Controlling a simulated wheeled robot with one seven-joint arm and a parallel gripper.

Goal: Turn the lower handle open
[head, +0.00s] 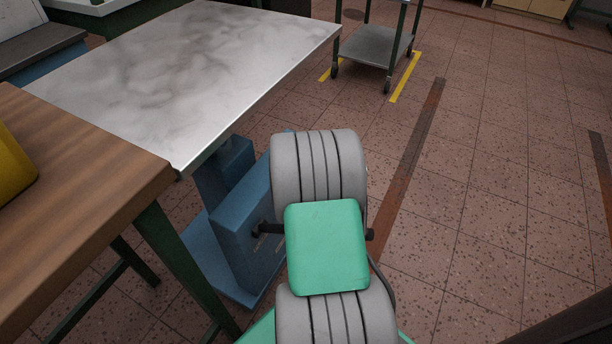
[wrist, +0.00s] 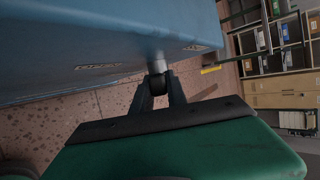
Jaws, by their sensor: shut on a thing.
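A blue cabinet-like body (head: 243,225) stands on the floor below the light table in the head view. In the wrist view its blue face (wrist: 90,45) fills the upper left and carries two small labels. A handle (wrist: 158,66) with a short pale stem and a dark end comes out at the edge of this face. My gripper (wrist: 159,88) is shut on the handle's dark end, one finger on each side. In the head view my arm hides most of the gripper and the handle. I see no second handle.
A marbled metal table top (head: 190,70) overhangs the blue body. A wooden bench (head: 75,200) with a yellow object (head: 14,165) stands at the left. A grey cart (head: 372,45) stands behind. The tiled floor at the right is clear. Shelves (wrist: 270,45) show in the wrist view.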

